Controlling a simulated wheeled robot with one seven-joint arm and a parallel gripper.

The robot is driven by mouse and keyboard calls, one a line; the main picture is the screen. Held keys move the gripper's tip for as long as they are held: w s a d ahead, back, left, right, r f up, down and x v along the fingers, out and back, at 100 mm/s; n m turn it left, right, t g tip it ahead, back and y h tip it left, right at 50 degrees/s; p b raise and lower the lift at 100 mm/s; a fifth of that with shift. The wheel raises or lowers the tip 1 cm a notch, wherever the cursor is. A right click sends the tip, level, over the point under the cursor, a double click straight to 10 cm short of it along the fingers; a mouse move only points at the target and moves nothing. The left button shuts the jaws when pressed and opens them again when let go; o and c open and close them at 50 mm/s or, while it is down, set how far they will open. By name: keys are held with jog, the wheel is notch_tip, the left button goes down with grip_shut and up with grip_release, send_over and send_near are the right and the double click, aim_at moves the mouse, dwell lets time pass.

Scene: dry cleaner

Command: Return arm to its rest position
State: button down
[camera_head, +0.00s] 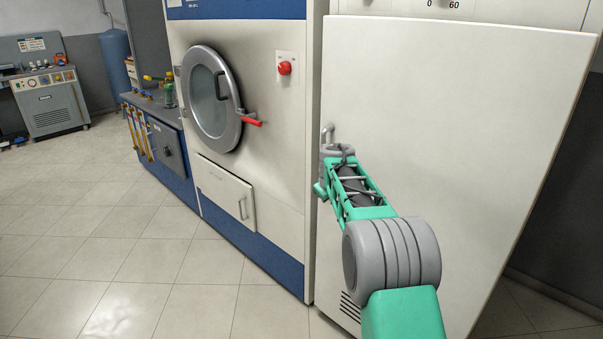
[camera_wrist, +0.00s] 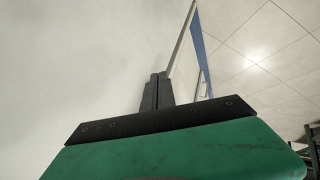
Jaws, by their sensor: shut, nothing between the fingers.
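My gripper (camera_wrist: 158,78) shows in the wrist view with its two dark fingers together and nothing between them. A large pale surface fills the left of that view, close by. In the head view my green and grey arm reaches forward in front of a tall white panel (camera_head: 450,110). Its far end is beside the panel's left edge, and the fingers cannot be made out there. Whether the arm touches the panel cannot be told.
A white and blue machine (camera_head: 265,175) with a round door (camera_head: 210,98) and a red handle (camera_head: 251,122) stands left of the arm. A blue workbench (camera_head: 165,150) is farther left. The tiled floor (camera_head: 110,255) at left is clear.

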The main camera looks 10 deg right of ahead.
jog(key=s+a+r+m+p, duration=0.1)
jog(key=s+a+r+p, duration=0.15)
jog(key=s, duration=0.25)
jog(key=s+a+r+p, duration=0.1)
jog(key=s+a+r, duration=0.2)
jog(key=s+r, duration=0.15)
jog(key=s+a+f+m+g+y+p, duration=0.1)
jog(key=s+a, duration=0.3)
jog(key=s, duration=1.1)
jog(key=s+a+f+m+g+y+p, duration=0.1)
jog(key=s+a+p, duration=0.3)
jog(key=s, duration=1.1)
jog(key=shift+s+a+m+g+p, duration=0.4)
jog(key=shift+a+m+g, duration=0.1)
jog(key=shift+m+g, duration=0.35)
